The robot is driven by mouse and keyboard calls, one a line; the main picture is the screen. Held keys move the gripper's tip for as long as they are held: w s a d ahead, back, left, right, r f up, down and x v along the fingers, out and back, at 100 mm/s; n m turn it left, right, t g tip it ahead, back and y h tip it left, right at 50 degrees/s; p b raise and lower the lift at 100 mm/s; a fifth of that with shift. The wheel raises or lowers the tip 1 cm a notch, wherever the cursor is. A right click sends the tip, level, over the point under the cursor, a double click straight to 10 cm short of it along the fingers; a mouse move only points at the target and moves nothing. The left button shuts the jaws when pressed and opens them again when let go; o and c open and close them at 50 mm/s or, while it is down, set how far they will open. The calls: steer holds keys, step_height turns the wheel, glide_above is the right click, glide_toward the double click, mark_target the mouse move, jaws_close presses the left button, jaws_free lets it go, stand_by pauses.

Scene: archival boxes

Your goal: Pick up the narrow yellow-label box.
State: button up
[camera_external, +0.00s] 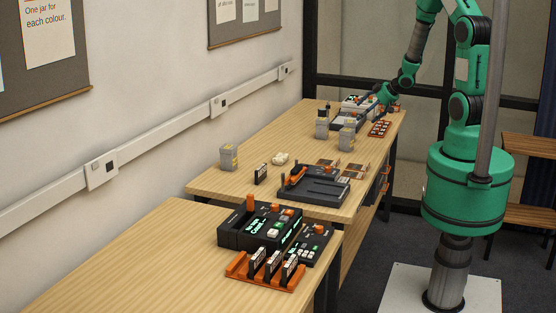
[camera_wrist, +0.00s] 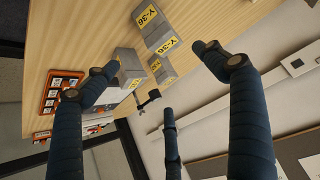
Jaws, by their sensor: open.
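Several grey boxes with yellow labels stand on the far table. In the external view, one box (camera_external: 322,125) is at the back, another box (camera_external: 347,138) is just in front of it, and a third box (camera_external: 229,157) stands apart near the wall. In the wrist view, a grey box (camera_wrist: 152,28) carries labels reading Y-36, with a smaller-looking box (camera_wrist: 164,73) and a box (camera_wrist: 129,62) near it. I cannot tell surely which is the narrow one. My gripper (camera_wrist: 155,62) is open and empty, its dark fingers spread with the boxes beyond them. In the external view, my gripper (camera_external: 384,96) is over the table's far end.
A black tray (camera_external: 325,192) and a small dark card (camera_external: 260,174) lie nearer on the far table. An orange rack (camera_wrist: 58,90) of small items is left of the boxes in the wrist view. The near table holds a black console (camera_external: 232,238) and an orange holder (camera_external: 240,270).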

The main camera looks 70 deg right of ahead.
mark_target(354, 131)
steer(key=f, duration=0.1)
steer(key=s+f, duration=0.1)
steer(key=f, duration=0.1)
steer(key=shift+s+f+y, duration=0.1)
steer(key=shift+s+y, duration=0.15)
steer(key=shift+y, duration=0.15)
steer(key=shift+b+x, duration=1)
steer(key=shift+x, duration=3.35)
steer(key=shift+w+a, duration=0.1)
steer(key=shift+a+b+x, duration=0.15)
steer(key=shift+b+x, duration=0.25)
steer(key=shift+x, duration=0.85)
steer(key=shift+a+b+x, duration=0.1)
steer(key=shift+b+x, duration=0.3)
steer(key=shift+x, duration=0.85)
steer(key=shift+w+d, duration=0.15)
steer(key=shift+c, duration=0.6)
